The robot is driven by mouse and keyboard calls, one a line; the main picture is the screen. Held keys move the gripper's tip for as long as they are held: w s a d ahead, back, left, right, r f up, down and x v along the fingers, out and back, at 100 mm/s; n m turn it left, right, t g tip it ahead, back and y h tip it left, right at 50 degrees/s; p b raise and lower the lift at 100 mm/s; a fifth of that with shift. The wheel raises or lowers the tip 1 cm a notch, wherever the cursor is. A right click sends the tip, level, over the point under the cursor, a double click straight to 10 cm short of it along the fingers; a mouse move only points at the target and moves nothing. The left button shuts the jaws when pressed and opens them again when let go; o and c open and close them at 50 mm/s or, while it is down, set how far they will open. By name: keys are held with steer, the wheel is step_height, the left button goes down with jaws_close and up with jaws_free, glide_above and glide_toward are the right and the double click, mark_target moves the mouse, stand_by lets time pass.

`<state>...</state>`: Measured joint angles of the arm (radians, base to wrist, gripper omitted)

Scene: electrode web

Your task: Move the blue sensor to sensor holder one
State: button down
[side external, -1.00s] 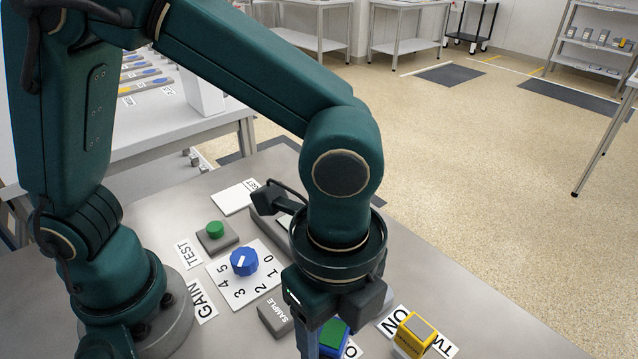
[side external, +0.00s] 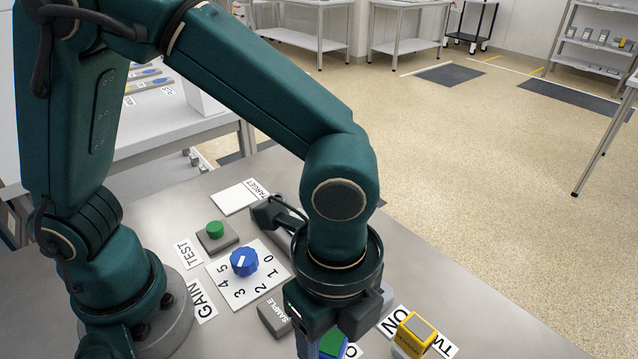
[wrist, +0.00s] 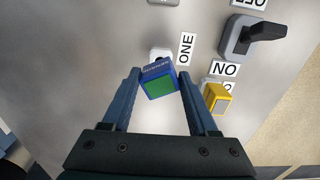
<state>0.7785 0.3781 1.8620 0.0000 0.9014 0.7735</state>
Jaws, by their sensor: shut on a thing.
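The blue sensor (wrist: 160,86) has a green face and sits between the fingertips of my gripper (wrist: 159,82) in the wrist view. My gripper is shut on it. In the side view the blue sensor (side external: 334,344) shows only in part, low between the fingers and cut by the bottom edge. A pale piece (wrist: 157,53), apparently sensor holder one, shows just beyond the sensor beside the ONE label (wrist: 186,47). The sensor hides part of it. I cannot tell whether they touch.
A yellow sensor (side external: 413,335) stands close to the right of my gripper. A lever switch (wrist: 248,38) is at the upper right in the wrist view. The blue knob (side external: 244,262), green button (side external: 215,229) and grey SAMPLE block (side external: 275,319) lie to the left.

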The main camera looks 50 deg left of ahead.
steer(key=shift+f, duration=1.4)
stand_by(0.5)
steer(key=shift+c, duration=0.4)
jaws_free()
steer(key=shift+r, duration=2.55)
